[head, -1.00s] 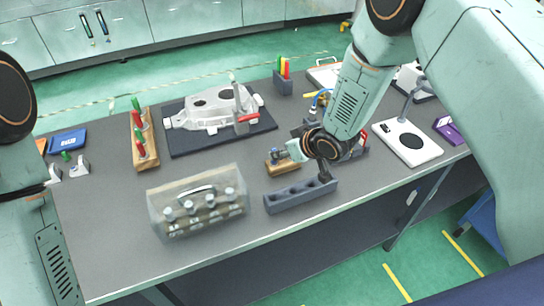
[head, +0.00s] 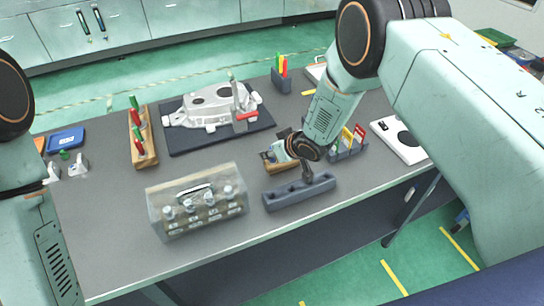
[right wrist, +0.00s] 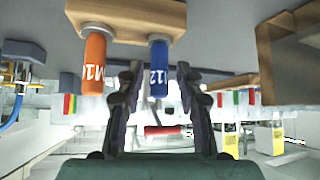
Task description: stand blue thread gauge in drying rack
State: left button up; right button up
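The blue thread gauge (right wrist: 158,75) stands in a wooden block (right wrist: 130,15) beside an orange gauge (right wrist: 94,62) in the right wrist view, which looks upside down. My right gripper (right wrist: 159,80) is open, with one finger on each side of the blue gauge and visible gaps between. In the head view my right gripper (head: 278,152) is at the wooden block (head: 284,167), and its wrist hides most of the gauges. A grey rack with a row of holes (head: 300,192), likely the drying rack, lies just in front of the block. My left gripper is out of view.
A clear case (head: 197,202) with several knobbed pieces stands left of the grey rack. A casting (head: 210,107) lies on a dark mat behind. A holder with coloured cards (head: 350,148) is right of the block. Free table shows at the front left.

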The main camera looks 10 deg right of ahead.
jog(key=shift+a, duration=0.1)
jog(key=c, duration=0.3)
jog(key=shift+d, duration=0.25)
grip_shut()
jog(key=shift+a, duration=0.2)
jog(key=shift+r, duration=0.1)
